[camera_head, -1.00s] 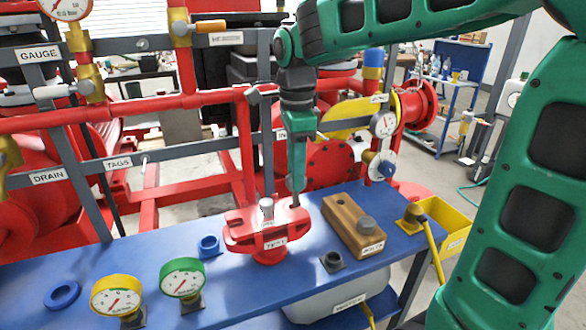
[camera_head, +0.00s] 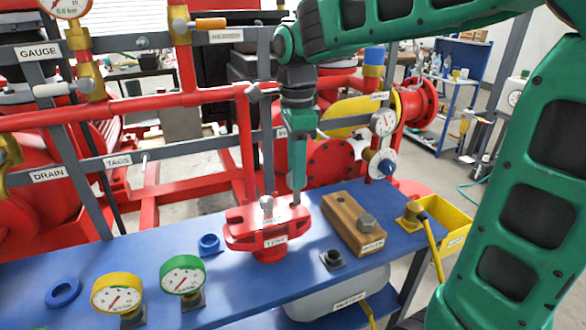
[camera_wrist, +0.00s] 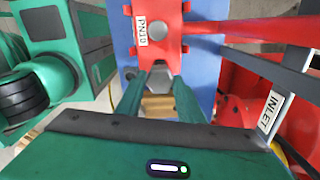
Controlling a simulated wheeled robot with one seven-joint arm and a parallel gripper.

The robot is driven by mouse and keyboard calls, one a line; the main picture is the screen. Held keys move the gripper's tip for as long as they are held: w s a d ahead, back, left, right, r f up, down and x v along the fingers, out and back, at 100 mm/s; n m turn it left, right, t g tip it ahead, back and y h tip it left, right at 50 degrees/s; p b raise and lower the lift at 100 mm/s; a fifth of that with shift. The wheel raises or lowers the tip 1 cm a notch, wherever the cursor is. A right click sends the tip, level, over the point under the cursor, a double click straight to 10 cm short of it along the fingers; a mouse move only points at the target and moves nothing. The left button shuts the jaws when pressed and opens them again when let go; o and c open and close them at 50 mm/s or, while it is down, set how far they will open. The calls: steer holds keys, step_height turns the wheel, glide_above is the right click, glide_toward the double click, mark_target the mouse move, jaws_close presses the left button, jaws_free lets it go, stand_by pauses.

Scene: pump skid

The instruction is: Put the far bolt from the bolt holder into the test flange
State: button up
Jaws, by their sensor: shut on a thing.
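The red test flange (camera_head: 252,238) stands on the blue bench in the head view; its red top also shows in the wrist view (camera_wrist: 172,12). My gripper (camera_head: 298,198) points down at the flange's right side, shut on a grey bolt (camera_wrist: 158,84) whose head shows between the fingers. Whether that bolt's shank is inside a flange hole cannot be told.
A yellow bin (camera_head: 447,222) is at the right end. Red pipes and grey rails rise behind.

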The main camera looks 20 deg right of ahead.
steer(key=shift+f, duration=2.8)
stand_by(0.5)
steer(key=o, duration=1.2)
steer(key=shift+c, duration=0.2)
steer(key=shift+r, duration=0.1)
step_height(320, 180, up, 11)
steer(key=shift+f, duration=0.2)
steer(key=s+d+f+n, duration=0.7)
steer(key=s+d, duration=0.1)
steer(key=s, duration=0.3)
steer(key=s+d+f+n, duration=0.6)
steer(key=s+d, duration=0.3)
steer(key=s, duration=0.3)
steer(key=shift+s+d+f+n, duration=0.15)
steer(key=shift+f+n, duration=0.25)
steer(key=shift+f, duration=0.35)
